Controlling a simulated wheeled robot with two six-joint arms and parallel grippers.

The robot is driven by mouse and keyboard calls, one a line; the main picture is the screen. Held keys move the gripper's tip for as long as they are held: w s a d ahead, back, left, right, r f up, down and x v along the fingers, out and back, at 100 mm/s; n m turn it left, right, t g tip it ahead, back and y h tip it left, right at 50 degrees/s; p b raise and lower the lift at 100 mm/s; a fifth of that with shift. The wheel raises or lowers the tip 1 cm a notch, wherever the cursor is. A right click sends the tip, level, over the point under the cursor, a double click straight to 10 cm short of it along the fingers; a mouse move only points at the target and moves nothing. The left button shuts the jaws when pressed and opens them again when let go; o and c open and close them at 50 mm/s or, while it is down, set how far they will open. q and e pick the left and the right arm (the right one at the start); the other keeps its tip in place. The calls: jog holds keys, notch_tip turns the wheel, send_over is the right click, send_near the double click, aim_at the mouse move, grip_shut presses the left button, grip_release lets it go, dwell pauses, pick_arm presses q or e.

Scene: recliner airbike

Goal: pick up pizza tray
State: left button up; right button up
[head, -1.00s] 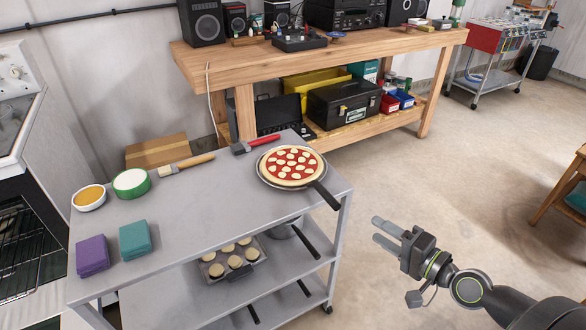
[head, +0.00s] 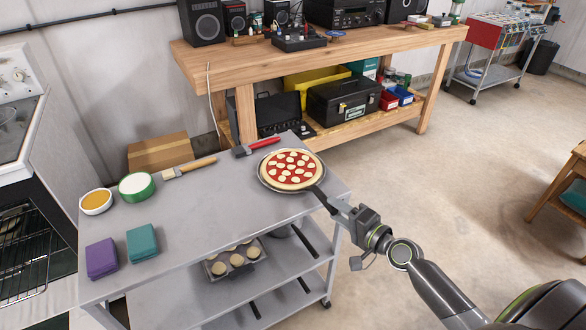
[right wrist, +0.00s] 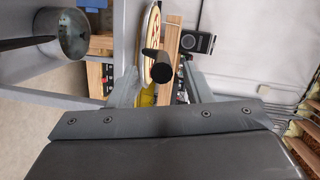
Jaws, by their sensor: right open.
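The pizza tray is a round metal pan (head: 264,181) with a dark handle, lying on the grey cart's top near its right end. A pizza (head: 291,168) with red sauce and pale slices lies in it. The handle points over the cart's right edge, toward my right gripper (head: 336,206). That gripper is open at the handle's outer end. In the right wrist view the dark handle (right wrist: 164,68) shows end-on between the two spread fingers (right wrist: 161,85). I cannot tell whether a finger touches it. My left gripper is not in view.
The grey cart top (head: 215,205) also holds a red-handled brush (head: 258,146), a wooden-handled brush (head: 190,168), two bowls and two folded cloths. A muffin tin (head: 238,262) sits on the shelf below. A wooden workbench (head: 235,70) stands behind. Floor right of the cart is open.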

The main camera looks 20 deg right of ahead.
aim_at(323, 201)
jog(key=p+x, duration=0.1)
jog(key=x, duration=0.4)
jog(key=shift+w+a, duration=0.1)
jog(key=shift+a, duration=0.05)
jog(key=shift+r, duration=0.15)
grip_shut()
